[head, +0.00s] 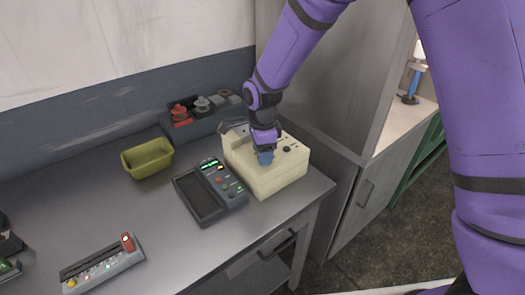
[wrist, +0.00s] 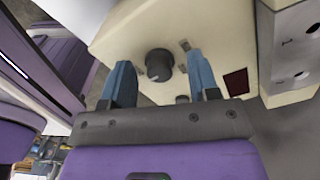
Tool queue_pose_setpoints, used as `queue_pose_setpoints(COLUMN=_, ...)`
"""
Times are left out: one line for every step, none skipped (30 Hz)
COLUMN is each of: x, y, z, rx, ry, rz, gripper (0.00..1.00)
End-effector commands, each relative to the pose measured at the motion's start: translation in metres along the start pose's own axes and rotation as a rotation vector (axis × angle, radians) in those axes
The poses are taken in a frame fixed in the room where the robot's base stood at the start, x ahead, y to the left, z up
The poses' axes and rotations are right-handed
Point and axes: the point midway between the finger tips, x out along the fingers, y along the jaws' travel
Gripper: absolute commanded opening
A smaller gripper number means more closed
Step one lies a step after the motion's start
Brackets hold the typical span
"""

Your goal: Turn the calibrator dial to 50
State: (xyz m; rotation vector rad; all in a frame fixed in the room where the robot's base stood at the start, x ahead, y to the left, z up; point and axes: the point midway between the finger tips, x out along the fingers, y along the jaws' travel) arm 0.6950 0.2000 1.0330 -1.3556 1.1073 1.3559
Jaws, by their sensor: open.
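The calibrator appears to be a cream box (head: 285,172) at the right end of the grey table, and it fills the upper middle of the wrist view (wrist: 215,25). A dark round dial (wrist: 159,65) is on its face. My gripper (head: 264,158) is over the top of the box, pointing down. In the wrist view, its blue fingers (wrist: 157,61) are apart, one on each side of the dial, with gaps between. The head view hides this dial behind the gripper. I cannot read any number at the dial.
A dark handheld meter (head: 210,191) lies just left of the box. A green bin (head: 147,158) and a rack with red and grey knobs (head: 200,113) stand behind. A grey panel with a red switch (head: 102,265) is at front left. A tall cabinet (head: 335,75) stands at right.

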Motion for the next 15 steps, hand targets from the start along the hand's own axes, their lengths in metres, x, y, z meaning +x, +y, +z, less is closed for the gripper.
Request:
queue_pose_setpoints(x=0.0006, y=0.0, z=0.0, rx=0.0, ry=0.0, rz=0.0, gripper=0.55)
queue_pose_setpoints(x=0.0007, y=0.0, z=0.0, rx=0.0, ry=0.0, rz=0.0, gripper=0.55)
queue_pose_setpoints(x=0.0007, y=0.0001, z=0.0, rx=0.0, ry=0.0, rz=0.0, gripper=0.55)
queue_pose_setpoints(x=0.0006, y=0.0, z=0.0, rx=0.0, ry=0.0, rz=0.0, gripper=0.55)
queue_pose_setpoints(x=0.0005, y=0.0, z=0.0, rx=0.0, ry=0.0, rz=0.0, gripper=0.55)
queue_pose_setpoints(x=0.0005, y=0.0001, z=0.0, rx=0.0, ry=0.0, rz=0.0, gripper=0.55)
queue_pose_setpoints(x=0.0004, y=0.0, z=0.0, rx=0.0, ry=0.0, rz=0.0, gripper=0.55)
queue_pose_setpoints(x=0.0004, y=0.0001, z=0.0, rx=0.0, ry=0.0, rz=0.0, gripper=0.48)
queue_pose_setpoints(x=0.0004, y=0.0, z=0.0, rx=0.0, ry=0.0, rz=0.0, gripper=0.39)
queue_pose_setpoints(x=0.0003, y=0.0001, z=0.0, rx=0.0, ry=0.0, rz=0.0, gripper=0.32)
queue_pose_setpoints(x=0.0003, y=0.0, z=0.0, rx=0.0, ry=0.0, rz=0.0, gripper=0.25)
queue_pose_setpoints(x=0.0003, y=0.0, z=0.0001, rx=0.0, ry=0.0, rz=0.0, gripper=0.16)
queue_pose_setpoints(x=0.0003, y=0.0, z=0.0001, rx=0.0, ry=0.0, rz=0.0, gripper=0.09)
queue_pose_setpoints(x=0.0002, y=0.0, z=0.0, rx=0.0, ry=0.0, rz=0.0, gripper=0.07)
queue_pose_setpoints(x=0.0002, y=0.0, z=0.0001, rx=0.0, ry=0.0, rz=0.0, gripper=0.07)
